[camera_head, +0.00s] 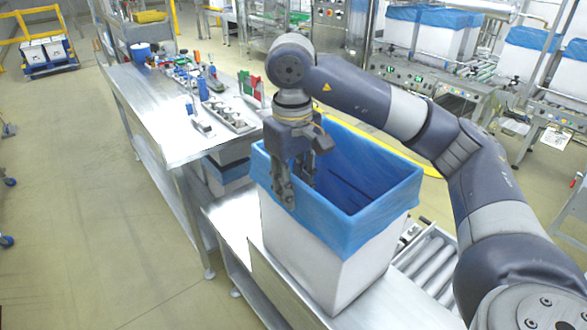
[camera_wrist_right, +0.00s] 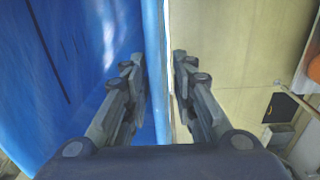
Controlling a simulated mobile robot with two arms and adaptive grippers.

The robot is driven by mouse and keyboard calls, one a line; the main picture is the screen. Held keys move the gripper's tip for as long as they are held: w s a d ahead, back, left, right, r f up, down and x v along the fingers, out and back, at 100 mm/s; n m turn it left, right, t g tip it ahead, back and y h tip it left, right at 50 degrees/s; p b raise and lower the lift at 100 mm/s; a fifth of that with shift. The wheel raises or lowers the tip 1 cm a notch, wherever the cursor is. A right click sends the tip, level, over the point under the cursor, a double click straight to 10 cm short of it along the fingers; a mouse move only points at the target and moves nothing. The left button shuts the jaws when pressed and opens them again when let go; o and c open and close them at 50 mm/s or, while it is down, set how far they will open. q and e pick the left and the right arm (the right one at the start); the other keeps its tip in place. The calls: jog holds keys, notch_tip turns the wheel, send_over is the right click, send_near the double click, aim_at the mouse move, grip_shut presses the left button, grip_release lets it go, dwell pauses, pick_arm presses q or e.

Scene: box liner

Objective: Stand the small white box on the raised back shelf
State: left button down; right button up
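A large white box (camera_head: 318,262) with a blue liner (camera_head: 385,195) folded over its rim stands on the metal bench in front of me. My right gripper (camera_head: 296,188) points down at the box's left rim. In the right wrist view its two fingers (camera_wrist_right: 160,78) are apart, one on each side of the lined wall's edge; I cannot tell whether they touch it. I cannot pick out a separate small white box. A raised shelf (camera_head: 150,30) with a yellow item stands at the back end of the left table. My left gripper is not in view.
The steel table (camera_head: 150,105) at left holds bottles, small parts and a tray (camera_head: 230,115). A roller conveyor (camera_head: 430,265) lies right of the box. More lined boxes (camera_head: 440,35) stand at the back right. The floor at left is mostly clear.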

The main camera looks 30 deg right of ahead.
notch_tip(320, 180, up, 6)
jog(key=shift+r, duration=0.2)
jog(key=shift+s+f, duration=0.1)
dwell(0.7)
